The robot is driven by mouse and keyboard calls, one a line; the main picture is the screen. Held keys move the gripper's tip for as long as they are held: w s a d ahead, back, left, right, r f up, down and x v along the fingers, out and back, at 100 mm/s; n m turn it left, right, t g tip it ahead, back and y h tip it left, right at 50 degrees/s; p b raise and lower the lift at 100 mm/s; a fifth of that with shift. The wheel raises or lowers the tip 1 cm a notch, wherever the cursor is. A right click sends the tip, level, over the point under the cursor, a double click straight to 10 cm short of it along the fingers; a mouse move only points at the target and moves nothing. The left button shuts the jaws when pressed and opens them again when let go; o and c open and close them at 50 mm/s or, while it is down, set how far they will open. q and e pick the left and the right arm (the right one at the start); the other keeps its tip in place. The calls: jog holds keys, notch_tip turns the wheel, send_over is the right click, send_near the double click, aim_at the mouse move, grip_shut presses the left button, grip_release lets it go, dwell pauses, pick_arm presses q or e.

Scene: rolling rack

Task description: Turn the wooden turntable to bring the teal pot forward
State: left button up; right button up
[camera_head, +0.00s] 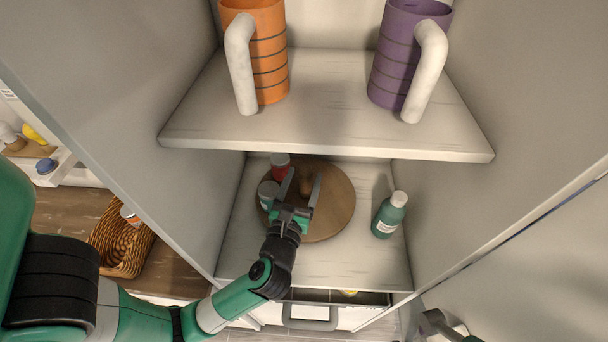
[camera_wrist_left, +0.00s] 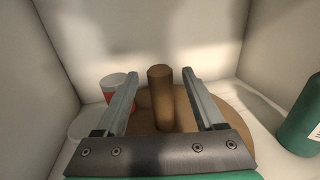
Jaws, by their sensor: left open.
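The wooden turntable (camera_head: 338,211) sits on the lower shelf, with an upright wooden peg (camera_wrist_left: 160,98) on it. A red jar with a pale lid (camera_head: 280,163) stands at its back left. A grey-teal pot with a pale lid (camera_head: 267,190) stands at its left edge, partly behind the left finger in the wrist view. My left gripper (camera_head: 302,188) is open over the turntable, a finger on each side of the peg in the left wrist view (camera_wrist_left: 164,90). Contact cannot be told. Part of what looks like my right gripper (camera_head: 440,324) shows at the bottom right.
A green bottle (camera_head: 389,215) stands on the lower shelf right of the turntable. The upper shelf (camera_head: 325,130) overhangs the back, bearing an orange mug (camera_head: 268,55) and a purple mug (camera_head: 393,60). Side walls close in both sides. A drawer (camera_head: 330,298) lies below; a basket (camera_head: 121,240) is outside left.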

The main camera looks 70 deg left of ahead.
pick_arm(q)
jog(key=shift+w+a, duration=0.3)
jog(key=shift+a, duration=0.15)
grip_shut()
dwell(1.1)
